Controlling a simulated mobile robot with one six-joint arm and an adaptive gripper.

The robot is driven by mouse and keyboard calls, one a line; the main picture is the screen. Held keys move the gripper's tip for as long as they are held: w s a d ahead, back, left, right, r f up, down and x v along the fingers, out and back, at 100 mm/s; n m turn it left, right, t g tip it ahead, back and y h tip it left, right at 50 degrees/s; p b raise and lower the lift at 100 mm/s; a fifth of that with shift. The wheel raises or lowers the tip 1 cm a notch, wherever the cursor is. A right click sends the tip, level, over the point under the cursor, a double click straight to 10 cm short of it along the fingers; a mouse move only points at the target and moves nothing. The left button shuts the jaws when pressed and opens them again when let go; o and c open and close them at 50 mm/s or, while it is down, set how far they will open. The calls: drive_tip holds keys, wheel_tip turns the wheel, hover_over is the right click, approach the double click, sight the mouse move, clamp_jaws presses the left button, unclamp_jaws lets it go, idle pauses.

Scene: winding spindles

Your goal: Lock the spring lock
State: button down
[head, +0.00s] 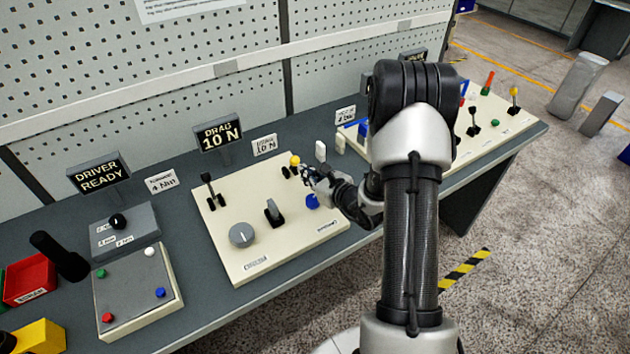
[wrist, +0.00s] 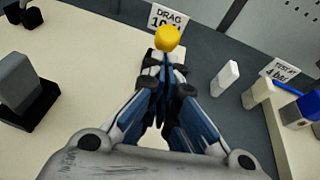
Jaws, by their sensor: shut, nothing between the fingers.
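The cream control panel (head: 262,262) lies on the bench with several controls. No readable label names the spring lock. A yellow ball knob (head: 294,160) stands on a dark base at the panel's back right edge; it also shows in the wrist view (wrist: 167,38). My gripper (head: 308,174) is shut and empty, close to the knob on its near right side. In the wrist view the closed fingertips (wrist: 168,72) sit just below the ball and hide most of its stem and base. I cannot tell whether they touch it.
The same panel holds a black lever (head: 208,180), a grey dial (head: 241,235), a grey-and-black switch (head: 273,212) and a blue button (head: 312,201). A white block (head: 321,151) stands to the right. A drag sign (head: 219,134) stands behind. A second panel with levers lies beyond my arm.

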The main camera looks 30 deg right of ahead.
drive_tip(key=shift+w, duration=0.25)
drive_tip(key=shift+w+r+g+p, duration=0.1)
drive_tip(key=shift+r+g+p, duration=0.25)
drive_tip(key=shift+p, duration=0.45)
